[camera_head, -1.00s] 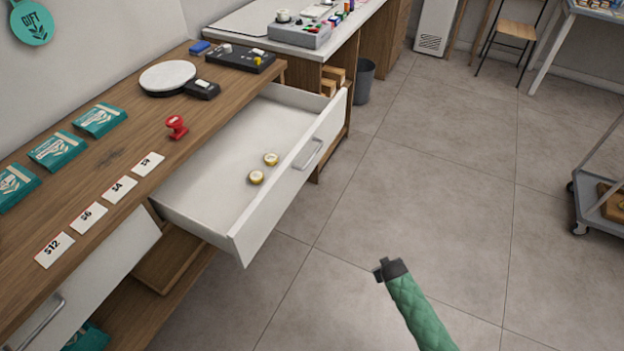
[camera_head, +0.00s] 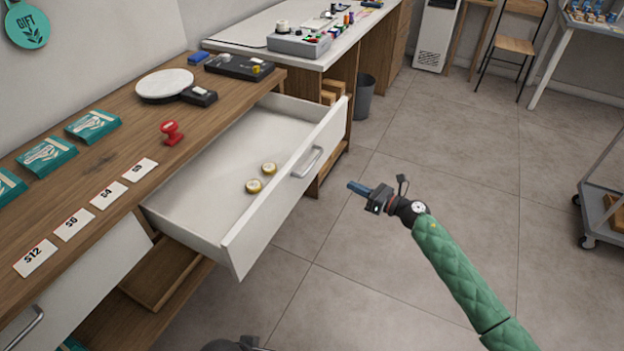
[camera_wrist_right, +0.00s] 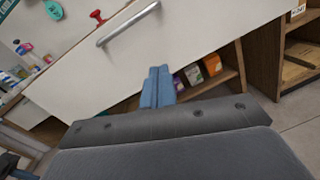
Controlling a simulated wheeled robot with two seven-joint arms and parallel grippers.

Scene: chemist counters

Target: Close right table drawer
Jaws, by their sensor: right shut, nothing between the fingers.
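The right table drawer (camera_head: 282,207) is white and pulled well out of the wooden table (camera_head: 110,185). Two small round yellowish items (camera_head: 262,178) lie inside it. A metal bar handle (camera_head: 307,162) is on its front, and it also shows in the right wrist view (camera_wrist_right: 128,25). My right gripper (camera_head: 357,188) is in front of the drawer front, to the right of the handle and apart from it. Its blue fingers (camera_wrist_right: 157,88) are shut and empty.
A second white drawer (camera_head: 75,290) at lower left is under the tabletop. A red stamp (camera_head: 171,132), price cards and teal packets lie on the tabletop. A grey bin (camera_head: 364,96) stands behind the drawer. A cart (camera_head: 605,190) is at right. The floor before the drawer is clear.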

